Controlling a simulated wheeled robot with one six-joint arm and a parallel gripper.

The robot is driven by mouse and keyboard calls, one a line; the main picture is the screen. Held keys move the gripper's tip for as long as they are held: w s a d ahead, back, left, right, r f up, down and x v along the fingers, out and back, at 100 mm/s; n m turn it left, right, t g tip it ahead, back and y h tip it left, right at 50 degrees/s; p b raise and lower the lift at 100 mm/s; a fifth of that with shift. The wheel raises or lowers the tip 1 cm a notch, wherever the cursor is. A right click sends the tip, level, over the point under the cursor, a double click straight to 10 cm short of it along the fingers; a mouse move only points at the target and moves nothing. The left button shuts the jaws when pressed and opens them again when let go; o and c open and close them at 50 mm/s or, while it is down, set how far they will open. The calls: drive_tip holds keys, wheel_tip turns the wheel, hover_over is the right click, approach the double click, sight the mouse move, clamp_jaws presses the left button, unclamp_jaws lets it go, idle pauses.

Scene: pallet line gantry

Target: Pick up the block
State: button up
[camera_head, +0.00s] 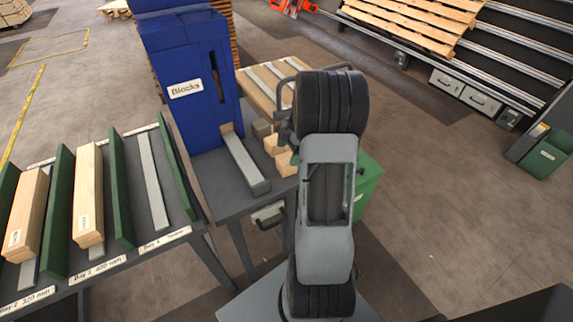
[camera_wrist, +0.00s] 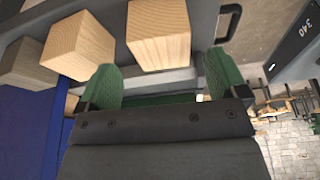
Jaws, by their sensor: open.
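Several wooden blocks stand on the grey table by the blue dispenser marked "Blocks" (camera_head: 190,70). In the head view a light block (camera_head: 286,164) and another (camera_head: 275,145) sit close together, with a darker block (camera_head: 262,128) behind. In the wrist view one light block (camera_wrist: 158,33) lies just beyond and between my gripper's (camera_wrist: 160,66) green fingertips, and a second (camera_wrist: 78,45) is beside the left finger. A darker block (camera_wrist: 27,64) is farther left. My gripper is open with nothing held; in the head view my arm mostly hides it.
A grey chute (camera_head: 245,165) runs from the dispenser across the table (camera_head: 225,200). At left, a rack with green dividers (camera_head: 57,210) holds long wooden boards (camera_head: 88,195). A green bin (camera_head: 368,180) stands right of my arm. Open floor lies farther right.

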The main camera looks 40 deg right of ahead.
sight(286, 159)
drive_tip(key=shift+s+p+x, duration=0.2)
drive_tip(key=shift+p+x, duration=0.1)
drive_tip(key=shift+x, duration=2.65)
drive_tip(key=c, duration=1)
drive_tip(key=shift+d+r, duration=0.1)
drive_tip(key=shift+r, duration=0.45)
drive_tip(key=w+d+r, duration=0.3)
drive_tip(key=r, duration=0.1)
drive_tip(key=w+d+r, duration=0.3)
drive_tip(key=d+r, duration=0.1)
drive_tip(key=w+d+r, duration=0.3)
drive_tip(key=r, duration=0.1)
drive_tip(key=shift+d, duration=0.35)
